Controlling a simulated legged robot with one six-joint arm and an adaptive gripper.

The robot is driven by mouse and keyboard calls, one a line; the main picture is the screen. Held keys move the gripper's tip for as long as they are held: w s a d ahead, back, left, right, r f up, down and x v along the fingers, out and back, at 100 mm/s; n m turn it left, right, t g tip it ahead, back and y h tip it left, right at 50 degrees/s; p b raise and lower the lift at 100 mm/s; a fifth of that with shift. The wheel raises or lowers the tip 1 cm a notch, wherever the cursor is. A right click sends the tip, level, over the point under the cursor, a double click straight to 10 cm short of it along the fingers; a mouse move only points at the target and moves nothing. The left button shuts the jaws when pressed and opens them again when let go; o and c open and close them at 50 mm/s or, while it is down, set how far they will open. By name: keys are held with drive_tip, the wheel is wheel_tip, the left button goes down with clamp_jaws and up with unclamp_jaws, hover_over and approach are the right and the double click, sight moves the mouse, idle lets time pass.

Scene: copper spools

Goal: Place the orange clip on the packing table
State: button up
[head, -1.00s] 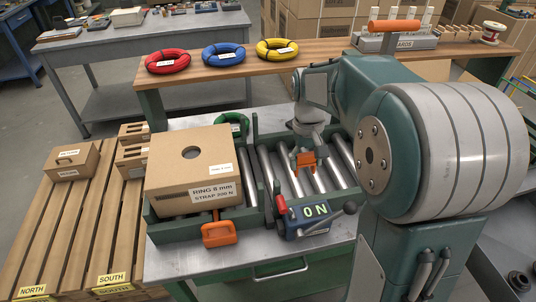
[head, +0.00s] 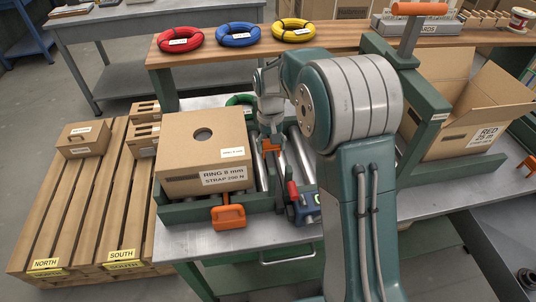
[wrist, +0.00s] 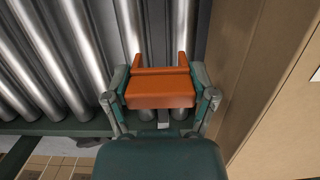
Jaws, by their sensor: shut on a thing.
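The orange clip (wrist: 158,90) is between the two fingers of my gripper (wrist: 160,98) in the wrist view, its two prongs pointing up in the picture. My gripper is shut on it. In the head view the clip (head: 271,146) hangs over the metal rollers, just right of the cardboard box. The work table with a grey metal top (head: 245,238) carries the rollers and box; I cannot tell if it is the packing table. A second orange clip-like piece (head: 229,216) is at the front edge of the green frame, below the box.
The cardboard box (head: 176,160) labelled "RING 8 mm" stands left of my gripper. A lever device (head: 305,208) is partly hidden by my arm. An open carton (head: 460,125) stands at right. Coloured rings, including a blue one (head: 238,36), lie on the wooden shelf behind. Some metal tabletop in front is bare.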

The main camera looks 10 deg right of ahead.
drive_tip(key=shift+w+a+f, duration=0.3)
drive_tip(key=shift+f, duration=0.25)
drive_tip(key=shift+w+a+f, duration=0.1)
drive_tip(key=shift+f, duration=1.55)
drive_tip(key=o, duration=0.8)
